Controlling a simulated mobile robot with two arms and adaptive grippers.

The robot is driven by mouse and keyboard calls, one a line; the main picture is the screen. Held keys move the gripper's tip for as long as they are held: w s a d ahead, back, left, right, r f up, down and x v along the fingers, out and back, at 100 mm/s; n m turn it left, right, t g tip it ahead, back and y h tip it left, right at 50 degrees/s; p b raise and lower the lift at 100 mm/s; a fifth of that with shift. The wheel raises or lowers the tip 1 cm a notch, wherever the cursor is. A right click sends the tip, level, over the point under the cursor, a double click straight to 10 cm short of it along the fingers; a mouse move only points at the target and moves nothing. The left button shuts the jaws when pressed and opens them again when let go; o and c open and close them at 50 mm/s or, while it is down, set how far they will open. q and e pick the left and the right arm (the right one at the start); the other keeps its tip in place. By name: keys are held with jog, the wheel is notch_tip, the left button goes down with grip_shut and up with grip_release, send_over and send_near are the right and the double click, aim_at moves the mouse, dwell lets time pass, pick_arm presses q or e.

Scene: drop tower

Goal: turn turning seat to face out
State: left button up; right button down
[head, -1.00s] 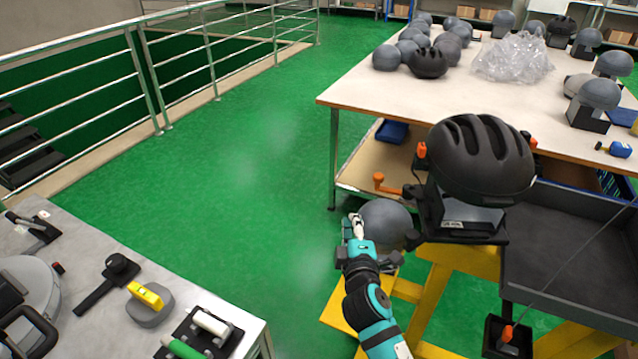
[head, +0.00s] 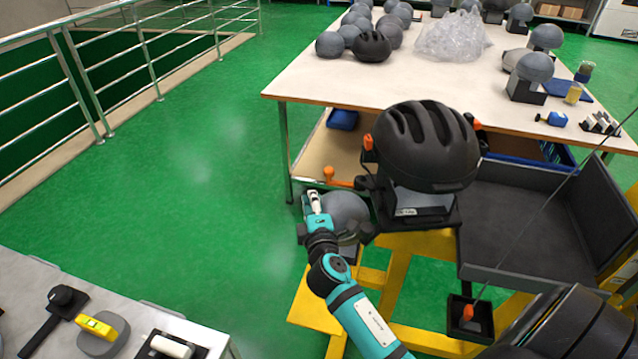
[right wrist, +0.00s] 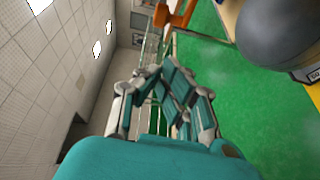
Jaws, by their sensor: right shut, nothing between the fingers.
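The turning seat appears to be the dark holder (head: 432,219) on a yellow stand. It carries a black helmet (head: 428,146) on a grey block at the right and a grey ball (head: 345,212) at the left. An orange-knobbed handle (head: 330,174) sticks out on its far left side; an orange handle also shows in the right wrist view (right wrist: 178,16). My right gripper (head: 312,200) is shut and empty at the left of the grey ball. Whether it touches the ball is unclear. The ball is at the upper right of the right wrist view (right wrist: 275,28). My left gripper is out of view.
The yellow stand (head: 395,285) rises from the green floor. A white-topped table (head: 370,92) with helmets, grey balls and plastic wrap stands behind. A dark tray (head: 510,225) is at the right. A grey bench (head: 35,290) holds tools at lower left. Floor left of the gripper is clear.

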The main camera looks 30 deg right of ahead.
jog(key=w+d, duration=0.3)
jog(key=d, duration=0.1)
jog(key=shift+w+d+f+p, duration=0.15)
jog(key=shift+w+d+p, duration=0.15)
jog(key=shift+d+p, duration=0.1)
